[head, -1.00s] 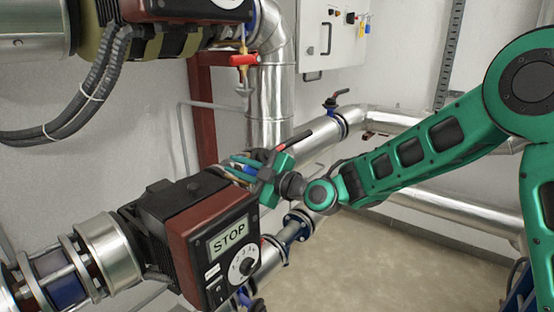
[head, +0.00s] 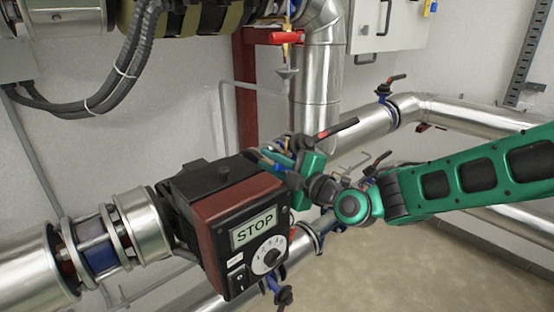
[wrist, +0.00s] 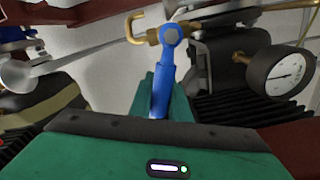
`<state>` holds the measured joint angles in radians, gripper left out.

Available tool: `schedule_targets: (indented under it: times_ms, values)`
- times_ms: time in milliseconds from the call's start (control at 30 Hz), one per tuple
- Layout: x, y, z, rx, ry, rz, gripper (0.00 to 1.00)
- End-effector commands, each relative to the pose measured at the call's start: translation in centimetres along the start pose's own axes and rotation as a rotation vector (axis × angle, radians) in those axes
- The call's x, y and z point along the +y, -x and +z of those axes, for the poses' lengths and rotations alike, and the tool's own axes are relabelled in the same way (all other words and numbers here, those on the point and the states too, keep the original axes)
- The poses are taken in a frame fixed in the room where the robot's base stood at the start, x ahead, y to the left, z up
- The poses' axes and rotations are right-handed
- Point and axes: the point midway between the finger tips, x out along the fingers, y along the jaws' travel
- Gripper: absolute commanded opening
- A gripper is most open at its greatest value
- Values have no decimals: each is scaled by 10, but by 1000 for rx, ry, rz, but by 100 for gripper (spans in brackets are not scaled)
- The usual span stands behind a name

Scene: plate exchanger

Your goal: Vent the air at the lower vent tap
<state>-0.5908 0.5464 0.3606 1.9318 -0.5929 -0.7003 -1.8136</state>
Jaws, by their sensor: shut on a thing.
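The lower vent tap, a brass tap (wrist: 154,36) with a blue lever (wrist: 163,88), fills the upper middle of the wrist view. My gripper (wrist: 160,100) is shut on the blue lever, which stands between its green fingers. The lever's lower end is hidden behind the gripper body. In the head view my gripper (head: 276,160) is behind the top right of the pump, and the tap is mostly hidden there.
The dark red and black pump (head: 222,208) reads STOP, close to my gripper. A red-handled tap (head: 286,38) is higher up. A pressure gauge (wrist: 278,76) is right of the blue lever. Steel pipes (head: 450,110) run behind my arm. Floor at the lower right is clear.

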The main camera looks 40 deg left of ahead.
Motion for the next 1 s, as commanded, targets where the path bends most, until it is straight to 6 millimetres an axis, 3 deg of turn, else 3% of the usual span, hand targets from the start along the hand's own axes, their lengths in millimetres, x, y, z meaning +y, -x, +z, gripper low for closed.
schedule_targets:
  times_ms: [33,267,300,367,767,1000]
  values:
    - [0,2,8,-13,4,0,0]
    - [1,2,10,-15,4,1,0]
    - [1,2,10,-16,4,1,23]
    - [0,2,9,-14,4,1,35]
    - [0,7,4,-6,2,0,35]
    - [1,46,6,-9,0,0,35]
